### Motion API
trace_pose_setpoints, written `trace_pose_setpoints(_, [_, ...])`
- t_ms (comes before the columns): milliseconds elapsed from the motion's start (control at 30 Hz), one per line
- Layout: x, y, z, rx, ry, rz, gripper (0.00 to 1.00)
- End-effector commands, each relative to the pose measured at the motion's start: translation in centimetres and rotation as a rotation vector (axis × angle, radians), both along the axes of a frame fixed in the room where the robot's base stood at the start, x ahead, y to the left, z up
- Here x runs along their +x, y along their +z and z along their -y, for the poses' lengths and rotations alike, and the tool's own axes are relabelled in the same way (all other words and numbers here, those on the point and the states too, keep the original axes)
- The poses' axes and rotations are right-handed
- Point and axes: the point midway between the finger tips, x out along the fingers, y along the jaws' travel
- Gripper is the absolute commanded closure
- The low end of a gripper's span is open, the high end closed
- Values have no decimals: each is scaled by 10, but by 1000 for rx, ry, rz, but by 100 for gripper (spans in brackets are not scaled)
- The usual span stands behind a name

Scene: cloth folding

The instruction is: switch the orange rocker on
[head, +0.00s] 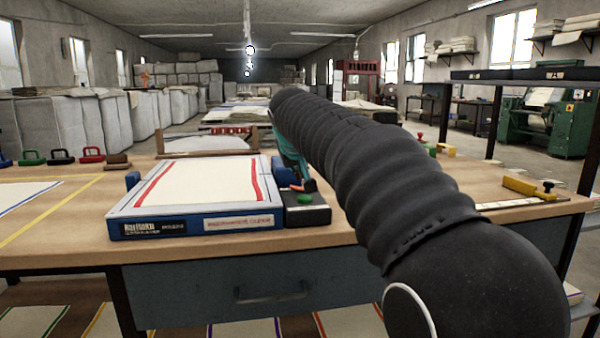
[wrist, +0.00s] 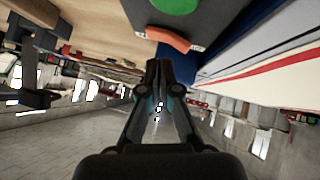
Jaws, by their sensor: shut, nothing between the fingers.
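The orange rocker (head: 309,185) sits on the dark control box (head: 308,215) at the right side of the blue-and-white flat unit with cloth on it. It also shows in the wrist view (wrist: 168,39), at the top centre, tilted beside a white-marked plate. A green round button (head: 305,199) is beside it, also at the top edge of the wrist view (wrist: 175,4). My gripper (wrist: 163,64) is shut and empty, its tips close to the rocker; I cannot tell whether they touch. In the head view my dark arm mostly hides the gripper; only a teal part shows.
The flat unit (head: 120,219) bears a white cloth (head: 200,183) with red stripes. A wooden bench (head: 60,243) carries it. Green, black and red clamps stand at the back left. A yellow tool (head: 528,187) lies at the right.

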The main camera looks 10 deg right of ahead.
Motion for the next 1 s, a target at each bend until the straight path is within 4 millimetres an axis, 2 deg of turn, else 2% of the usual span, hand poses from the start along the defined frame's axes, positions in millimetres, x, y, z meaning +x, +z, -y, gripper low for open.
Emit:
trace_pose_setpoints(33, [0,15,0,0,0,0,100])
trace_pose_setpoints(167, [-3,33,1,0,-1,1,100])
trace_pose_setpoints(300, [-26,51,2,1,-1,4,100])
trace_pose_setpoints(533, [-55,79,3,0,-1,2,100])
trace_pose_setpoints(700, [-67,90,3,0,-1,1,100])
trace_pose_setpoints(1000, [-71,94,4,0,-2,-1,100])
